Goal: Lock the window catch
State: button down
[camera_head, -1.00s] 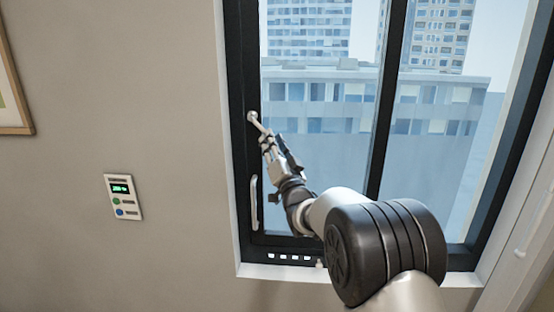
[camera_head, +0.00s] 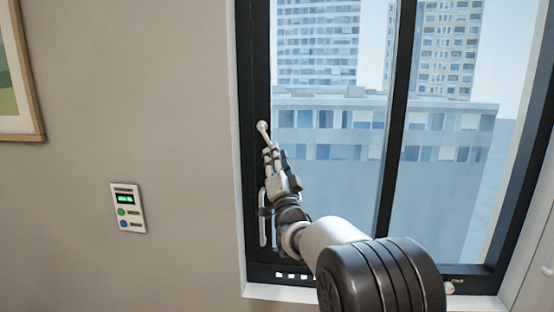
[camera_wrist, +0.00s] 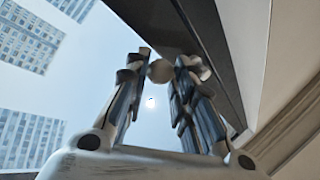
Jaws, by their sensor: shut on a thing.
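The window catch (camera_head: 263,129) is a small pale lever with a round pivot on the dark left frame of the window. It slants down and a little right from the pivot. My gripper (camera_head: 271,151) is shut on its lower end, and the fingers hide that part. In the wrist view my gripper (camera_wrist: 160,70) has its two fingers on either side of the catch's rounded knob (camera_wrist: 160,71). The window (camera_head: 333,150) has a dark frame and a dark upright bar.
A pale vertical handle (camera_head: 263,222) is on the left frame below the catch, partly behind my wrist. A wall panel (camera_head: 128,208) with a green display and a picture frame (camera_head: 25,75) are to the left. Small white labels (camera_head: 292,276) line the lower frame.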

jog(key=c, duration=1.7)
grip_release()
jog(key=shift+s+a+r, duration=0.1)
jog(key=shift+a+r, duration=0.15)
jog(key=shift+r, duration=0.2)
jog(key=shift+o, duration=1.2)
jog(key=shift+a+f, duration=0.1)
jog(key=shift+o, duration=1.2)
jog(key=shift+f, duration=0.15)
jog(key=shift+d+f, duration=0.1)
jog(key=shift+d, duration=0.1)
jog(key=v, duration=1.1)
jog(key=shift+s+f, duration=0.25)
jog(key=shift+s, duration=0.1)
jog(key=shift+d, duration=0.1)
jog(key=shift+c, duration=0.5)
